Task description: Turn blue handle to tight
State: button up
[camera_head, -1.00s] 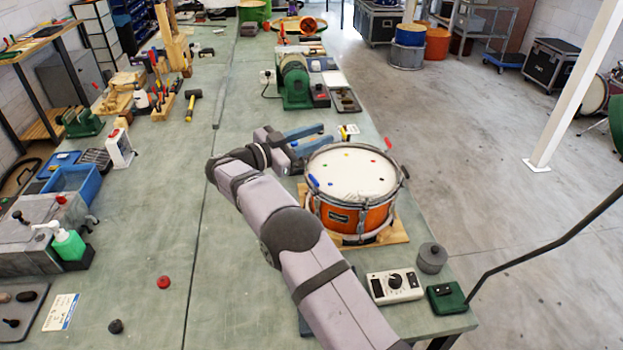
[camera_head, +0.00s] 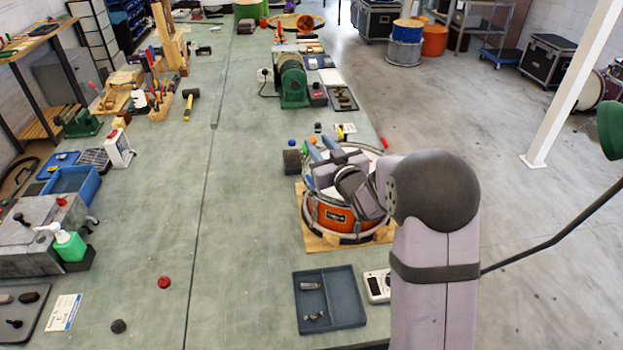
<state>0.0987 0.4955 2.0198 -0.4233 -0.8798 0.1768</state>
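The orange drum (camera_head: 334,215) stands on a wooden board (camera_head: 314,242) on the bench, its white head mostly hidden by my gripper and wrist. A small blue handle (camera_head: 309,181) shows at the left side of the drum's rim. Whether it is tight or loose cannot be read at this size. My gripper (camera_head: 317,142) is above the drum, its two blue-grey fingers pointing toward the back of the bench. The fingers are apart with nothing visible between them. They lie behind and to the right of the blue handle and do not appear to touch it.
A dark blue tray (camera_head: 329,325) with small metal parts lies in front of the drum, beside a partly hidden white meter (camera_head: 378,285). A dark block (camera_head: 292,161) and small coloured pieces lie behind the drum.

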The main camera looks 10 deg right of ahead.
aim_at(311, 185)
jog(key=s+f+g+y, duration=0.1)
jog(key=s+f+g, duration=0.3)
jog(key=s+f, duration=0.35)
jog(key=shift+n, duration=0.4)
jog(key=shift+p+x, duration=1.25)
jog(key=shift+x, duration=2.15)
jog(key=shift+r, duration=0.15)
jog(key=shift+c, duration=0.7)
grip_shut()
